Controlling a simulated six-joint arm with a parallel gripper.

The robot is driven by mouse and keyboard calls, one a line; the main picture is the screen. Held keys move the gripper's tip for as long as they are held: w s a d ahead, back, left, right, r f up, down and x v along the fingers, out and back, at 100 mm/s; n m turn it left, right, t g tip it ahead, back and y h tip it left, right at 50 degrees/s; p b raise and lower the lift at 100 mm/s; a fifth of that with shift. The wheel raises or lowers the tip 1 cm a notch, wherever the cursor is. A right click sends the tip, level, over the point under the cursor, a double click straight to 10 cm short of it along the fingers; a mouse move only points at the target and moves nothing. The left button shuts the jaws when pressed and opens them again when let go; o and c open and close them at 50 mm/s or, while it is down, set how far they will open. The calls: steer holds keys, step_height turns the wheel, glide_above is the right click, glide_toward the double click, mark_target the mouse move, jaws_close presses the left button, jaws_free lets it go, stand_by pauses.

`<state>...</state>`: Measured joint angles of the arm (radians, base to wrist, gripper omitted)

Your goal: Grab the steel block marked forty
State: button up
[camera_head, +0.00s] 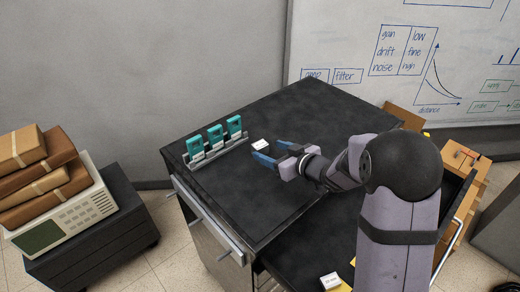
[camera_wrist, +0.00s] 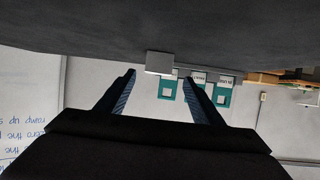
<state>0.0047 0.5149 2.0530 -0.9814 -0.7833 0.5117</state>
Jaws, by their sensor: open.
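A small pale block (camera_head: 260,144) with a white, faintly marked top lies on the dark tabletop (camera_head: 250,190), in front of the teal units. Its marking is too small to read, so I cannot tell whether it says forty. In the upside-down wrist view the block (camera_wrist: 159,62) shows as a light grey box, just beyond my fingertips and between their lines. My gripper (camera_head: 267,150) is open and empty, low over the table, with its blue fingers pointing toward the block. Its fingers also show in the wrist view (camera_wrist: 159,76). Another white-topped block (camera_head: 331,281) lies lower right, its mark unreadable.
Three teal units (camera_head: 215,136) stand in a grey rack (camera_head: 217,152) along the table's left side, close behind the block. A dark open drawer or lower surface (camera_head: 300,262) lies at the front right. Brown parcels (camera_head: 35,170) are stacked at far left. The table's back is clear.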

mark_target(263, 148)
steer(key=shift+p+x, duration=1.6)
steer(key=shift+x, duration=2.05)
steer(key=shift+d+f, duration=0.15)
steer(key=shift+d, duration=0.05)
steer(key=c, duration=1.3)
